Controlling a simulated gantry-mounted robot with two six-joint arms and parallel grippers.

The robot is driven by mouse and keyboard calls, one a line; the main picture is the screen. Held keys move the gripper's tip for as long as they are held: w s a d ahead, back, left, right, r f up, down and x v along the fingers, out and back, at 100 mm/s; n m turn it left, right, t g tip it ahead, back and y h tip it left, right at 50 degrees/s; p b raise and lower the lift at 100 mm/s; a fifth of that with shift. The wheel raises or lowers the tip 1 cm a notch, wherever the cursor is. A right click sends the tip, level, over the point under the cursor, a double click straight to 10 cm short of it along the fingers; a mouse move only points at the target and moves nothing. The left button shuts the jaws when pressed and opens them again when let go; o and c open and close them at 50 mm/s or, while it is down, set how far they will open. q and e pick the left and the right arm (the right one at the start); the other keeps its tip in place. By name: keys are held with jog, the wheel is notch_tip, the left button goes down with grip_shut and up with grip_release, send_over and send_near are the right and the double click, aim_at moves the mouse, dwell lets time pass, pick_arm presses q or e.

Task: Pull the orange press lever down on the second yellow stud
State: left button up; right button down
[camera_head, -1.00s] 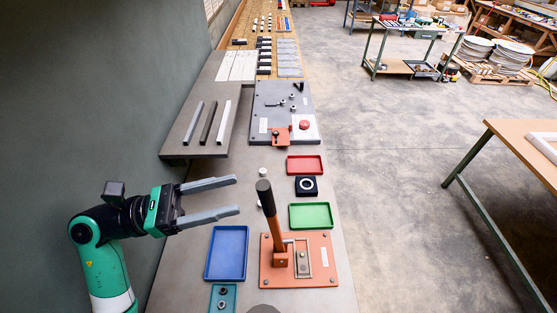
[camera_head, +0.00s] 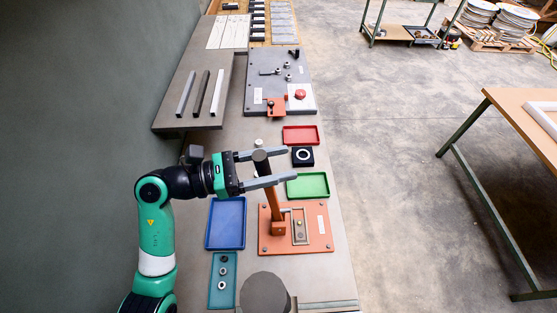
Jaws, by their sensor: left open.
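The press lever (camera_head: 273,206) has an orange shaft and a dark grip. It stands up, tilted slightly left, from an orange base plate (camera_head: 318,243). Beside its foot is a small framed slot (camera_head: 299,227) holding small studs; their yellow colour and order are too small to make out. My left gripper (camera_head: 292,164) is open, its two grey fingers pointing right. The top of the lever's dark grip shows in the gap between the fingers, and the nearer finger crosses the grip lower down. I cannot tell whether they touch. My right gripper is not in view.
A blue tray (camera_head: 226,244) and a teal tray (camera_head: 212,292) with nuts lie left of the plate. A green tray (camera_head: 322,196), black block (camera_head: 309,158) and red tray (camera_head: 287,143) lie beyond. A grey cylinder (camera_head: 265,292) stands at the near edge.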

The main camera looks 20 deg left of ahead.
pick_arm(q)
jog(key=shift+w+d, duration=0.1)
grip_shut()
dwell(0.3)
dwell(1.1)
